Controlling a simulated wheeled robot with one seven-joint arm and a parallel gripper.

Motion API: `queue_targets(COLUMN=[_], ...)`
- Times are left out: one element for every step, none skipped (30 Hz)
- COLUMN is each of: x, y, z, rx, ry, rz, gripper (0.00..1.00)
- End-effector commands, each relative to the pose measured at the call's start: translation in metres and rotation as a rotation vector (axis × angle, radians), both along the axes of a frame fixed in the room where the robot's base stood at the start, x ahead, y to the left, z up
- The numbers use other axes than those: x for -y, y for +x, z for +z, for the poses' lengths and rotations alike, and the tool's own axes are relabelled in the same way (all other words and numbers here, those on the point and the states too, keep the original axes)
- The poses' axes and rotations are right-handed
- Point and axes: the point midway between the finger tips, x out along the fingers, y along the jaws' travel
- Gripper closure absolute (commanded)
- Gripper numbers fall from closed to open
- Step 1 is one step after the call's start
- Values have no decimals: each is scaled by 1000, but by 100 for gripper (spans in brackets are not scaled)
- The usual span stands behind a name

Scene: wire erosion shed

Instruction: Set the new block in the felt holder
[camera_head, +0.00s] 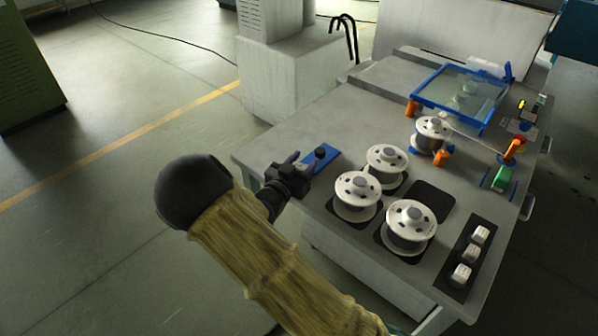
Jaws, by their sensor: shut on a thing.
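My gripper (298,170) is low over the left edge of the grey bench, at a blue plate (322,161). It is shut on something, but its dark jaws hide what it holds. A small dark knob-like piece shows at the plate, close to the jaws; I cannot tell whether it is part of the plate or touches the gripper. I cannot tell for sure which part is the felt holder.
Several white spools (410,222) stand on the grey bench (330,100), close to the right of my gripper. An empty dark pad (432,200) lies beside them. A blue-framed clear cover (460,92), orange pieces (441,158) and a red-yellow knob (515,148) are farther back.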

Motion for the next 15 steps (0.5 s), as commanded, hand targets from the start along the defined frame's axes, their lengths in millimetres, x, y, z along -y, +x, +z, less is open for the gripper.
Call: queue_targets(x=[0,0,0,0,0,0,0,0,0,0,0,0,0,0,0], y=[0,0,0,0,0,0,0,0,0,0,0,0,0,0,0], z=[0,0,0,0,0,0,1,2,4,6,8,13,17,21,27], rx=[0,0,0,0,0,0,1,1,1,1,2,2,2,2,3], ry=[0,0,0,0,0,0,1,1,2,2,3,3,3,3,4], rz=[0,0,0,0,0,0,0,0,0,0,0,0,0,0,0], gripper=[83,83,83,83,83,83,83,83,83,83,83,83,83,83,83])
